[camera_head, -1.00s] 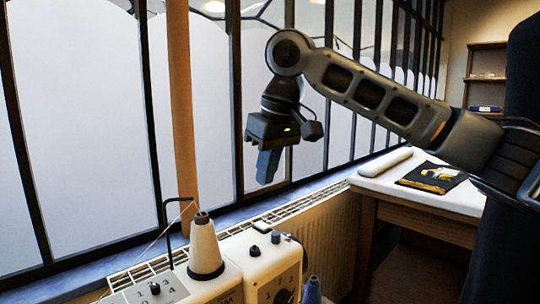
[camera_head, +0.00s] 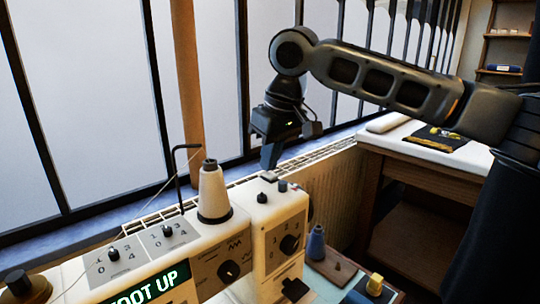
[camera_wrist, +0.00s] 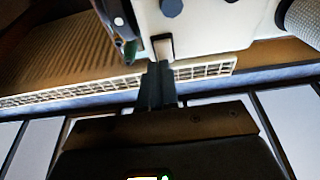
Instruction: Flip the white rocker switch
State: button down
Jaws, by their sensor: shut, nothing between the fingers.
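The white rocker switch (camera_wrist: 164,49) sits in a dark frame at the edge of the cream sewing machine in the wrist view. In the head view, its dark housing (camera_head: 268,178) shows at the back of the machine's right end, and the white rocker is not clear there. My gripper (camera_head: 270,163) points down just above that housing, shut and empty. In the wrist view, the closed fingertips (camera_wrist: 160,68) are right beside the switch and overlap its lower edge. I cannot tell whether they touch it.
The sewing machine (camera_head: 205,262) has a thread cone (camera_head: 213,190), a bent wire guide and small top knobs (camera_head: 262,197) near the gripper. A radiator grille (camera_head: 238,182) and barred window stand behind. A blue spool (camera_head: 316,243) stands at right, and a white-topped table (camera_head: 380,140) behind.

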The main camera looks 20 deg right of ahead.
jog(key=shift+s, duration=0.1)
dwell(0.3)
jog(key=shift+s+d+r+p, duration=0.1)
jog(key=shift+s+d+p, duration=0.1)
jog(key=shift+s+p, duration=0.35)
